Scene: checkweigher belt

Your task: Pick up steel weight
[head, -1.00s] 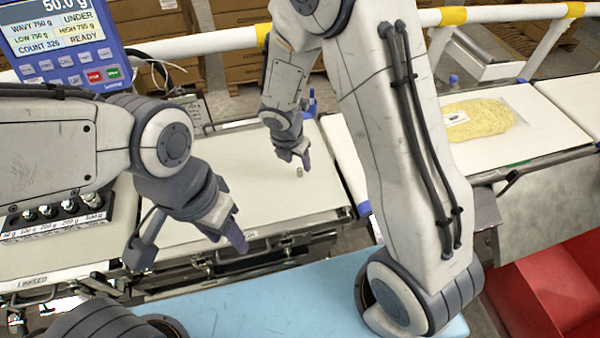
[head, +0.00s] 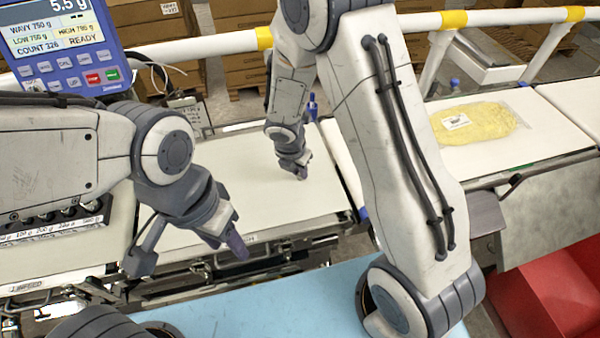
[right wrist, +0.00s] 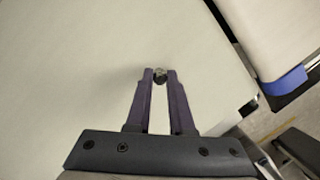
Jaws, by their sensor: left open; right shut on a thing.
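The small steel weight (right wrist: 160,74) shows in the right wrist view between the tips of my right gripper (right wrist: 158,80). The fingers are shut on it, just over the white weighing belt. In the head view my right gripper (head: 300,174) is over the belt (head: 235,185), and its fingers hide the weight. I cannot tell whether the weight still touches the belt. My left gripper (head: 238,246) is open near the front edge of the belt, away from the weight.
A blue display (head: 65,45) at upper left reads 5.5 g and READY. A weight rack (head: 50,225) sits at left, partly behind my left arm. A yellow bag (head: 480,122) lies on the right belt. A red bin (head: 555,290) is at lower right.

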